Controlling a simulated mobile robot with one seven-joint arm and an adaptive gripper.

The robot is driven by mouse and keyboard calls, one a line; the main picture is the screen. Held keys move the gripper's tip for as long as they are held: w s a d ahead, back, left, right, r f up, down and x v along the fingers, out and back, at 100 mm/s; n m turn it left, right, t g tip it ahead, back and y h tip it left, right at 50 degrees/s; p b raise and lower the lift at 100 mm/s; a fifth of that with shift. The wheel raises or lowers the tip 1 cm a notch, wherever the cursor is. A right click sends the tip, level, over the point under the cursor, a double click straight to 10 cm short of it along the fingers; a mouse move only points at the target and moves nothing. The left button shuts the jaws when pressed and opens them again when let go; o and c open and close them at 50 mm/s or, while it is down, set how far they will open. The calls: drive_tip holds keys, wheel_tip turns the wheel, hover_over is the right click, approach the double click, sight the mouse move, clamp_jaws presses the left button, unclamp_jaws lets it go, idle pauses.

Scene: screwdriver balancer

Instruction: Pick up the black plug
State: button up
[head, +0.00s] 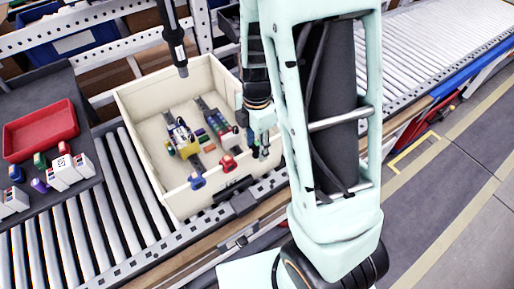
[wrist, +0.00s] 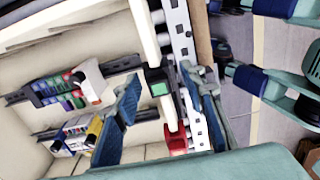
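The black plug (wrist: 158,83), with a green face, sits at the rim of the cream bin (wrist: 152,38) in the wrist view. My gripper (wrist: 161,76) is open, with one blue-padded finger on each side of the plug and gaps visible between. In the head view my gripper (head: 260,147) is over the bin's near right wall, and the plug there is hidden or too small to tell apart from the fingers.
A red plug (head: 228,164) and a blue plug (head: 197,181) sit on the same bin wall (head: 177,200). Rail-mounted parts (head: 184,138) lie inside the bin. A dark tool (head: 175,45) hangs above it. A red tray (head: 40,130) and small boxes are at left.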

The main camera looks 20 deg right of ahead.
sight(256, 143)
drive_tip(key=c, duration=0.9)
drive_tip(key=shift+r, duration=0.1)
drive_tip(key=shift+r+p, duration=0.45)
drive_tip(key=shift+r, duration=0.15)
wheel_tip(256, 143, up, 2)
drive_tip(key=shift+p, duration=0.7)
drive_tip(key=s+a+r+p, duration=0.1)
drive_tip(key=s+a+r, duration=0.3)
drive_tip(key=a+r, duration=0.1)
drive_tip(key=s+a+r+p, duration=0.2)
drive_tip(key=s+a+r, duration=0.2)
drive_tip(key=s+a, duration=0.1)
drive_tip(key=shift+s+a+r, duration=0.15)
drive_tip(key=shift+s+r, duration=0.15)
drive_tip(key=shift+r, duration=0.05)
